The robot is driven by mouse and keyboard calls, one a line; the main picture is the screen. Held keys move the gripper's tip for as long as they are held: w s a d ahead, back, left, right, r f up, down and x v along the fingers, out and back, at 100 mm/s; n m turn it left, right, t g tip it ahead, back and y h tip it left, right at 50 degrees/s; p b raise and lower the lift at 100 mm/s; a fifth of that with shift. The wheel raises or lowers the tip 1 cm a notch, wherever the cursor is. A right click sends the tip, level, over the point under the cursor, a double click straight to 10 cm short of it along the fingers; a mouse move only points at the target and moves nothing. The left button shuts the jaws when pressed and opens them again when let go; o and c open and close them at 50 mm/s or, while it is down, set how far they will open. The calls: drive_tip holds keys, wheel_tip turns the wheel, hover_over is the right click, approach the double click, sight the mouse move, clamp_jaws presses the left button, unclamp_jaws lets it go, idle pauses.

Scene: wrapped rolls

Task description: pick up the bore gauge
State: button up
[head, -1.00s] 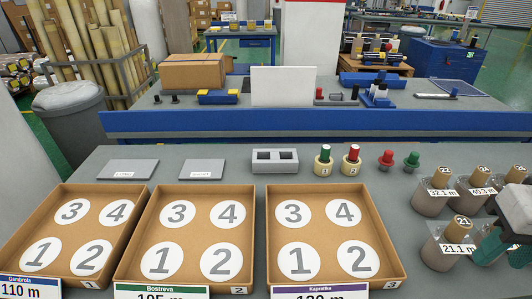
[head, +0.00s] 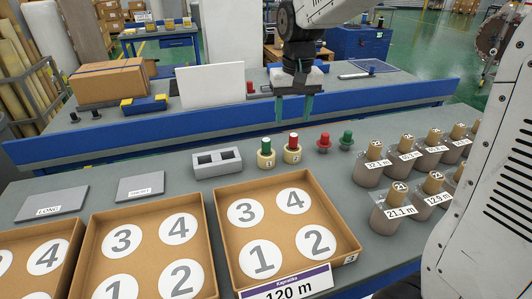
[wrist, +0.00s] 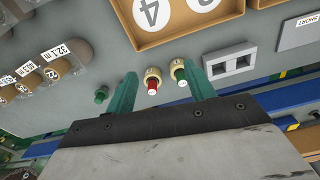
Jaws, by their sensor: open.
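Two cream cylinders stand upright on the near grey table, one with a green top (head: 266,153) and one with a red top (head: 292,148). To their right stand a red knob-shaped piece (head: 324,141) and a green one (head: 347,139). I cannot tell for sure which of these is the bore gauge. My gripper (head: 293,107) is open and empty, fingers pointing down, beyond these pieces and apart from them. In the wrist view the cream cylinders with red (wrist: 152,82) and green (wrist: 179,73) tops appear between my fingers; the red knob is not visible there.
A grey two-holed block (head: 217,163) stands left of the cylinders. Numbered trays (head: 345,246) lie in front. Wrapped rolls (head: 392,213) crowd the right side. A blue-edged bench (head: 150,136) with a white panel (head: 210,88) lies behind. Flat grey plates (head: 140,186) lie at left.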

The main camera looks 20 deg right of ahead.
drive_tip(key=w+a+f, duration=0.1)
drive_tip(key=w+f, duration=0.7)
drive_tip(key=w, duration=0.3)
hover_over(266, 140)
drive_tip(key=shift+m+g, duration=0.3)
drive_tip(key=shift+m, duration=0.1)
drive_tip(key=f, duration=0.4)
drive_tip(key=shift+s+d+f, duration=0.15)
drive_tip(key=shift+s+d, duration=0.1)
drive_tip(key=shift+s, duration=0.1)
wheel_tip(266, 140, down, 3)
drive_tip(key=shift+w+r, duration=0.15)
drive_tip(key=f, duration=0.5)
drive_tip(key=shift+w+a+f, duration=0.2)
drive_tip(key=shift+w, duration=0.05)
drive_tip(key=c, duration=1.1)
